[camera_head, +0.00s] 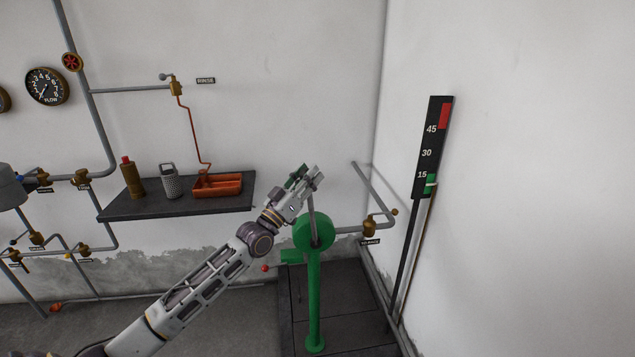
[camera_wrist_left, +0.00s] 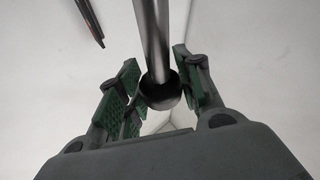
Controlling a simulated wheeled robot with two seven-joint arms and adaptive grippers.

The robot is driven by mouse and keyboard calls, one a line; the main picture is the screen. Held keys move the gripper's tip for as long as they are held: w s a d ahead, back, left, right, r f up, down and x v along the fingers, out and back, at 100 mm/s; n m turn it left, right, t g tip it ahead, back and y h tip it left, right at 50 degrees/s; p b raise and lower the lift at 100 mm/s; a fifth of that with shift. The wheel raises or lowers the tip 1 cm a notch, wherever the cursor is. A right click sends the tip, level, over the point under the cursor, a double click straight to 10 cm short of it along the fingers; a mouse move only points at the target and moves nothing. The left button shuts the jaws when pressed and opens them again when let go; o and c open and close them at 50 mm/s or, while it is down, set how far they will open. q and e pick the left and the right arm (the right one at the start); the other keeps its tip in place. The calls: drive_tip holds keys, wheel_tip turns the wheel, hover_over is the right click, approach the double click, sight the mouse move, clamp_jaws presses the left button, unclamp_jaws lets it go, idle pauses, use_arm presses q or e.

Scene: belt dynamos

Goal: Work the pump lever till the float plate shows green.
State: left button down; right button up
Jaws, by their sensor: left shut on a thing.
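The green pump (camera_head: 314,285) stands on a dark floor plate, with a round head and a grey lever (camera_head: 312,218) rising almost upright from it. My left gripper (camera_head: 306,178) is at the lever's top end. In the left wrist view the lever (camera_wrist_left: 152,35) ends in a dark round tip between the green-padded fingers (camera_wrist_left: 158,90), which are shut on it. The black float plate (camera_head: 426,165) on the right wall reads 15, 30 and 45, with a red band above and a green band (camera_head: 431,184) below. A small pale mark lies across the green band. My right gripper is out of view.
A dark shelf (camera_head: 120,211) on the back wall holds a brown bottle (camera_head: 132,178), a grey perforated can (camera_head: 171,182) and a red tray (camera_head: 217,193). A brass valve (camera_head: 369,224) sits on a pipe right of the pump. Pipes and a flow dial (camera_head: 46,86) are at left.

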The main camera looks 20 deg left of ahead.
use_arm(q)
drive_tip(key=s+a+f+n+t+y+b, duration=0.3)
drive_tip(key=s+a+n+t+y+b, duration=0.1)
drive_tip(key=a, duration=0.4)
drive_tip(key=shift+s+n+y+b, duration=0.3)
drive_tip(key=shift+s+n+b, duration=0.35)
drive_tip(key=shift+n+b, duration=0.45)
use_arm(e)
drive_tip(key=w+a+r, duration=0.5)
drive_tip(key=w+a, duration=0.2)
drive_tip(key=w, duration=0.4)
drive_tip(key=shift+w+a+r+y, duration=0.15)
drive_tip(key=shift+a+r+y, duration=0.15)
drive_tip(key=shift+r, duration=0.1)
use_arm(q)
drive_tip(key=shift+f, duration=0.1)
drive_tip(key=c, duration=1.4)
unclamp_jaws()
drive_tip(key=o, duration=0.4)
drive_tip(key=shift+s+a, duration=0.15)
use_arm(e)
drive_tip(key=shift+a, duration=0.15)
use_arm(q)
drive_tip(key=shift+o, duration=0.2)
